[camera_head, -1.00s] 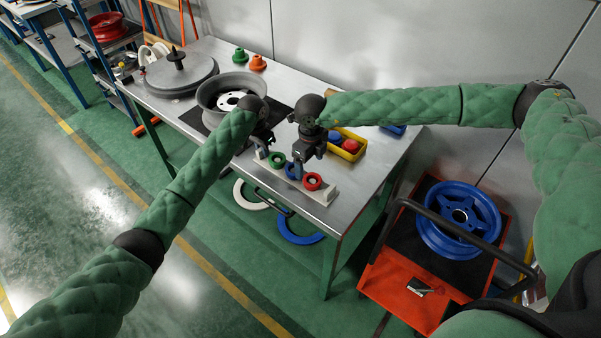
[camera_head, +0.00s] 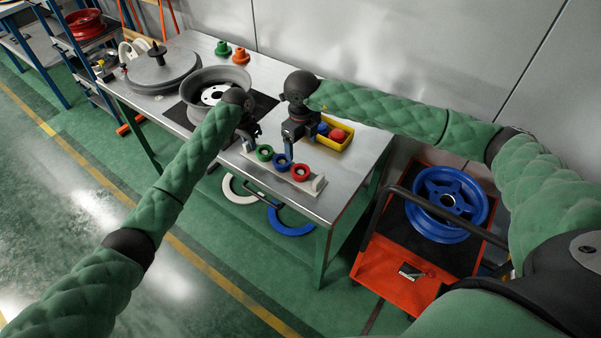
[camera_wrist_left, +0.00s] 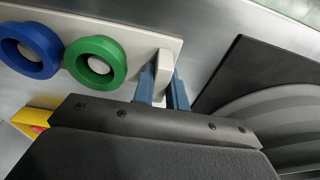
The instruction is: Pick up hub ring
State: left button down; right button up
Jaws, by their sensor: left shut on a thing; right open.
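A white rack (camera_head: 318,185) at the table's front edge carries a green hub ring (camera_head: 264,153), a blue hub ring (camera_head: 282,162) and a red hub ring (camera_head: 300,173) in a row. The green (camera_wrist_left: 95,62) and blue (camera_wrist_left: 30,48) rings also show in the left wrist view, each around a pale peg. My left gripper (camera_wrist_left: 164,88) is shut on the rack's upright end post, beside the green ring. My right gripper (camera_head: 289,152) is open and empty just behind the blue and red rings; its exact height is hard to tell.
A yellow bin (camera_head: 334,143) with red and blue items stands behind my right gripper. A grey wheel rim (camera_head: 219,78) on a black mat lies left of it. Green (camera_head: 222,48) and orange (camera_head: 241,56) parts stand at the back. The table's right end is clear.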

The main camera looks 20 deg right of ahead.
aim_at(300, 172)
jog(key=f, duration=1.1)
jog(key=shift+a+f, duration=0.2)
jog(key=shift+f, duration=0.2)
jog(key=c, duration=1.1)
jog(key=shift+o, duration=0.2)
notch_tip(300, 172, up, 17)
dwell(0.3)
